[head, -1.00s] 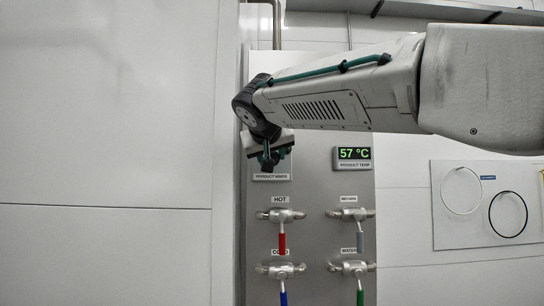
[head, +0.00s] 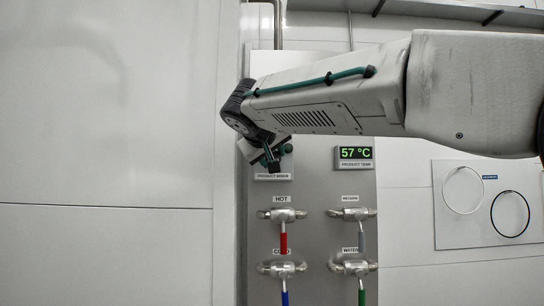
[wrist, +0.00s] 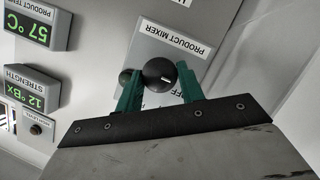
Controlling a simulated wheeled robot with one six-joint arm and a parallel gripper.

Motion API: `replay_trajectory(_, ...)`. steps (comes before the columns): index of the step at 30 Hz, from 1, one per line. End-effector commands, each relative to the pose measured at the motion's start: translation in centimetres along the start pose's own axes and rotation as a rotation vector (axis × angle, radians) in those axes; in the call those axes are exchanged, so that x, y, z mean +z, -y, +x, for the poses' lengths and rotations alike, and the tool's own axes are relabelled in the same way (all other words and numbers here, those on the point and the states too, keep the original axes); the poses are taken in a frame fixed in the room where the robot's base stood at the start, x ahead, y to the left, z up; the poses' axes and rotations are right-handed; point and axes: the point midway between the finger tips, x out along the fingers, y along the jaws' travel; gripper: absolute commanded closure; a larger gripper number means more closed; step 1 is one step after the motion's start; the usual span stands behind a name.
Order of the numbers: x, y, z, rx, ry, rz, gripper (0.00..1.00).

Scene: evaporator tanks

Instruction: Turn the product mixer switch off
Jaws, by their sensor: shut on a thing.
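The product mixer switch is a round black knob (wrist: 159,75) with a short white mark, on a grey plate labelled PRODUCT MIXER (wrist: 174,38) that appears upside down in the wrist view. My gripper (wrist: 160,84) has a green finger on each side of the knob and is shut on it. Part of a label, seemingly "OFF", shows beside the right finger. In the head view my gripper (head: 273,160) is tilted at the panel, just above the product mixer label (head: 272,176), and mostly hides the knob.
A green 57 °C display (head: 354,153) is right of the switch. Below are valves with red (head: 283,243), blue, grey and green handles. The left wall is bare.

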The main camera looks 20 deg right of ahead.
Motion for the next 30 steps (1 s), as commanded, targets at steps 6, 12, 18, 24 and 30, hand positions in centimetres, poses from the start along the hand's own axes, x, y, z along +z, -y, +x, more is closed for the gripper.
replay_trajectory(6, 0.0, 0.0, 0.0, 0.0, 0.0, 0.0, 0.41)
replay_trajectory(12, 0.0, 0.0, 0.0, 0.0, 0.0, 0.0, 0.41)
replay_trajectory(18, 0.0, 0.0, -1.7, -0.001, -0.002, 0.0, 0.41)
replay_trajectory(24, -0.1, 0.1, -5.2, -0.003, -0.003, 0.0, 0.41)
replay_trajectory(30, 0.0, 0.1, -7.4, -0.001, -0.001, 0.0, 0.41)
